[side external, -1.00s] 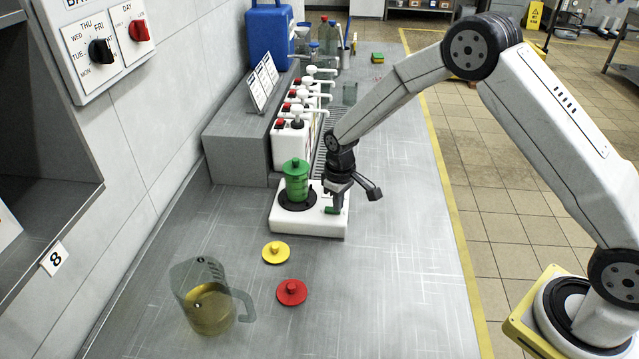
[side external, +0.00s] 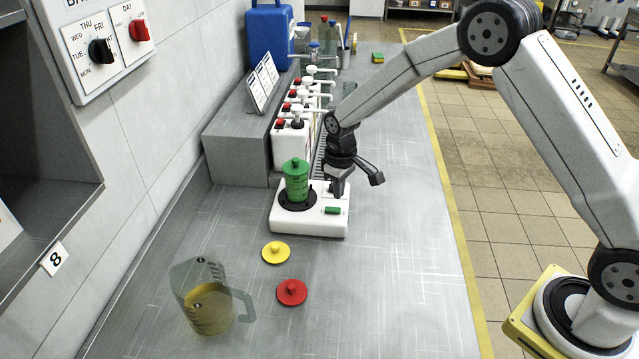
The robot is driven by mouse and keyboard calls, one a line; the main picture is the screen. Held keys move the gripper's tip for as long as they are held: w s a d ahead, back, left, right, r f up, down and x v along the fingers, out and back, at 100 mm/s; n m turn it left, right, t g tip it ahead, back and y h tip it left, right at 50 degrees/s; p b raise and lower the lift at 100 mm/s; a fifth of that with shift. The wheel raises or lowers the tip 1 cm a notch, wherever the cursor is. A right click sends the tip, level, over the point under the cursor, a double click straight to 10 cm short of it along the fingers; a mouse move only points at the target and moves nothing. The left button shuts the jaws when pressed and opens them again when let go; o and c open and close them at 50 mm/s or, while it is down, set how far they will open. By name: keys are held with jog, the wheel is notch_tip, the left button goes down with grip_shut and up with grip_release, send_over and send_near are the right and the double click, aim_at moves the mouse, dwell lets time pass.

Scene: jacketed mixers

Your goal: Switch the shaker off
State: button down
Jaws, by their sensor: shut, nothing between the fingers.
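The shaker (side external: 290,224) is a white box on the metal bench with a round black plate on its left part. A green lidded container (side external: 297,184) stands upright on that plate. A green switch (side external: 332,211) shows on the right front of the shaker's top. I cannot tell from its look which position it is in. My gripper (side external: 337,192) is shut and empty, pointing down over the back right of the shaker's top, just behind the switch. Whether its tip touches the shaker's top is hard to tell.
A yellow lid (side external: 276,253), a red lid (side external: 292,293) and a clear jug (side external: 209,308) of yellowish liquid are in front of the shaker. White pump dispensers (side external: 291,146) stand close behind it. The bench right of the shaker is clear.

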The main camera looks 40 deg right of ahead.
jog(key=shift+r, duration=1.4)
jog(key=shift+r, duration=0.1)
jog(key=shift+s+d+r, duration=0.2)
jog(key=shift+r, duration=0.45)
jog(key=shift+s+d+r, duration=0.15)
jog(key=shift+r, duration=0.45)
jog(key=shift+f, duration=0.2)
send_over(342, 213)
jog(key=shift+f, duration=3.1)
